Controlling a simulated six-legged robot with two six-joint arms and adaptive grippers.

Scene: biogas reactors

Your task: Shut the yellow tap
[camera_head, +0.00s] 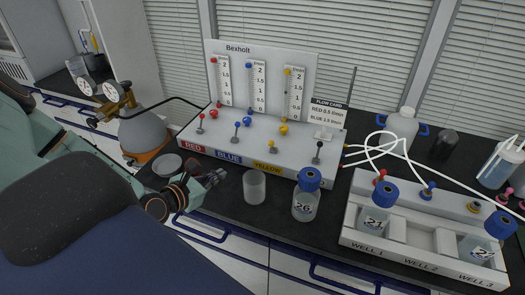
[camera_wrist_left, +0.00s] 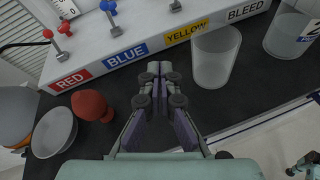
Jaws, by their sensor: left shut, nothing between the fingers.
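The white Bexholt panel (camera_head: 262,80) stands on the dark bench with red, blue, yellow and bleed taps on its sloping base. The yellow tap (camera_head: 274,146) is a small lever above the YELLOW label (camera_head: 267,168); its setting is hard to read. A yellow knob (camera_head: 283,129) sits just behind it. My left gripper (camera_head: 218,177) is shut and empty, low in front of the base, left of the yellow tap and apart from it. In the left wrist view its fingertips (camera_wrist_left: 160,72) point at the base between the BLUE and YELLOW labels.
A clear empty beaker (camera_head: 254,187) stands close right of my left gripper. A blue-capped bottle (camera_head: 306,199) marked 26 is further right, then a white well rack (camera_head: 395,238). A shallow dish (camera_wrist_left: 54,133) and a red object (camera_wrist_left: 92,106) lie left of the gripper.

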